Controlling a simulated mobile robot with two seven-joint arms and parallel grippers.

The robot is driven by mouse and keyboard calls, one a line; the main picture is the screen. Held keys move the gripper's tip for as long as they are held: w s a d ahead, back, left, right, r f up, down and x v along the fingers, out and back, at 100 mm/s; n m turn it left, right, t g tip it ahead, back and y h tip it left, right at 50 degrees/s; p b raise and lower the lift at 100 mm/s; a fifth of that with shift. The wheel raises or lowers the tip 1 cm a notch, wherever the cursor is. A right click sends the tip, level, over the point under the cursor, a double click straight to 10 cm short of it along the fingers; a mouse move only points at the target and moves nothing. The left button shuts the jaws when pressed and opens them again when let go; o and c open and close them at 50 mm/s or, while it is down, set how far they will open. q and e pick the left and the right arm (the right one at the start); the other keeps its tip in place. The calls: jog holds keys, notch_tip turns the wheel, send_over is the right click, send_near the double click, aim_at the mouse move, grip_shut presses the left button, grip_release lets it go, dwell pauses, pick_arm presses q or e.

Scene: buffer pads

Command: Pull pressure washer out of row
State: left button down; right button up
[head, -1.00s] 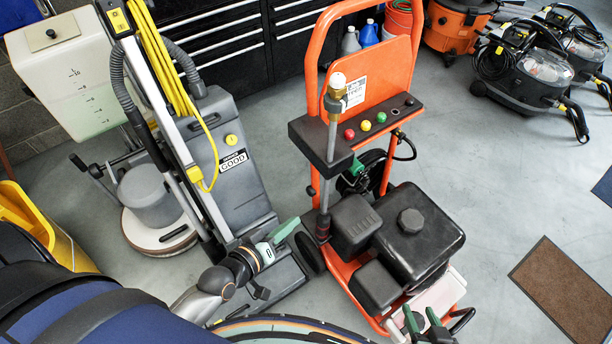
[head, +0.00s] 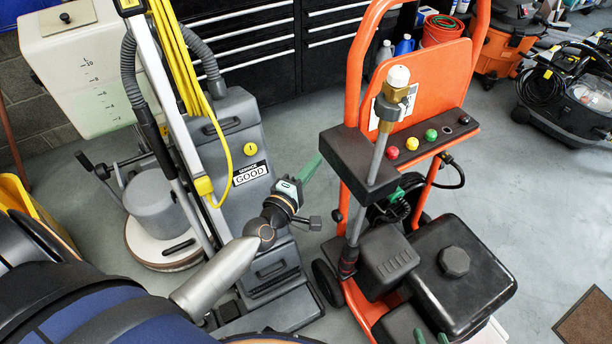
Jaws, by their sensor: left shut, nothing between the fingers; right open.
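The pressure washer (head: 448,88) stands upright right of centre, with an orange frame, coloured knobs, a black engine and tank, and a grey lance at its front left. Its lower front is cut off by the picture's bottom edge. My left gripper (head: 312,167) is shut and empty, in the gap between the grey floor scrubber and the washer, left of the washer's frame. I see no contact with the frame. My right gripper (head: 431,338) is open at the bottom edge, by the washer's engine end; only its green fingertips show, and whether they touch it is hidden.
The grey floor scrubber (head: 240,130) with a yellow cord stands close on the left, beside a round floor polisher (head: 160,205). Black drawer cabinets (head: 270,50) line the back. An orange vacuum (head: 508,40) and a black machine (head: 575,95) stand at right.

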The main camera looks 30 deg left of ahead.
pick_arm(q)
jog(key=d, duration=0.1)
jog(key=w+d, duration=0.2)
jog(key=d, duration=0.1)
jog(key=shift+r, duration=0.1)
pick_arm(e)
jog(key=shift+w+r, duration=0.15)
jog(key=shift+r, duration=0.05)
